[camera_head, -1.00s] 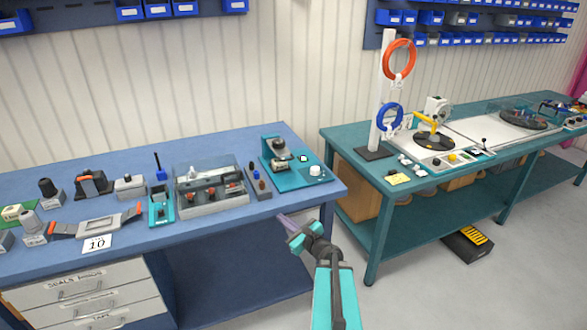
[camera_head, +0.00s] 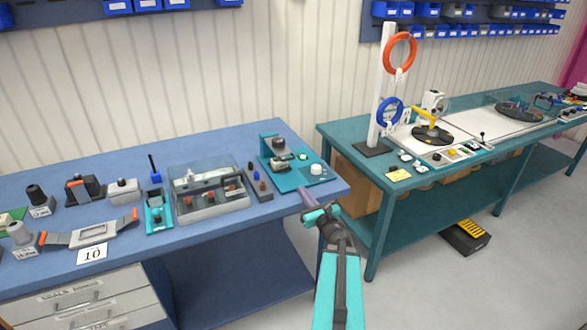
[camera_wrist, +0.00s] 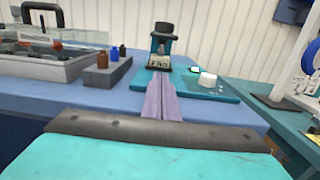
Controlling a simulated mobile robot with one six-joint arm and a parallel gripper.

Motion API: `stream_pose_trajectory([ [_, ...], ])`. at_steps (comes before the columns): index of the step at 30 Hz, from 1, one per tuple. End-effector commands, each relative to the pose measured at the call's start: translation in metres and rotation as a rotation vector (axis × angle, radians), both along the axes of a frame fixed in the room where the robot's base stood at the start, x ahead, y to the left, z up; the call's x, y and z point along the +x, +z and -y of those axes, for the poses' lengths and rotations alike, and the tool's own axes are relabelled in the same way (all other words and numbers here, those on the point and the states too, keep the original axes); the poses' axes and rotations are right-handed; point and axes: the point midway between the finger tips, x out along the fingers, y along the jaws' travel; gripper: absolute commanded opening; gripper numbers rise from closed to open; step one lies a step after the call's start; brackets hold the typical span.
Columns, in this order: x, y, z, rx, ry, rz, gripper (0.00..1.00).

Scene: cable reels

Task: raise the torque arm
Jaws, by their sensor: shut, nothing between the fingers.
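No part is labelled as the torque arm, and I cannot tell for sure which one it is. A teal device (camera_head: 296,178) with an upright post, a black-topped grey part and a white knob (camera_head: 316,169) stands at the right end of the blue bench. It also shows ahead in the wrist view (camera_wrist: 213,88), with its black-capped post (camera_wrist: 163,36) near the centre. My gripper (camera_head: 305,193) is shut and empty, near the bench's front right edge, on the near side of this device. Its purple fingers (camera_wrist: 159,97) point toward the post; contact is not clear.
Across a gap, the teal bench (camera_head: 350,133) holds a white post with rings (camera_head: 387,90) and a yellow arm (camera_head: 427,117) over a dark disc.

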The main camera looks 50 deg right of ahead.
Motion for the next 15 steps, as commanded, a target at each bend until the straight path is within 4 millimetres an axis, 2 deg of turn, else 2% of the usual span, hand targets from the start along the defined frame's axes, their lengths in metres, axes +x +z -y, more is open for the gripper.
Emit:
stream_pose_trajectory([
  [15,-0.011,-0.002,0.015,-0.002,-0.022,-0.002,0.0],
])
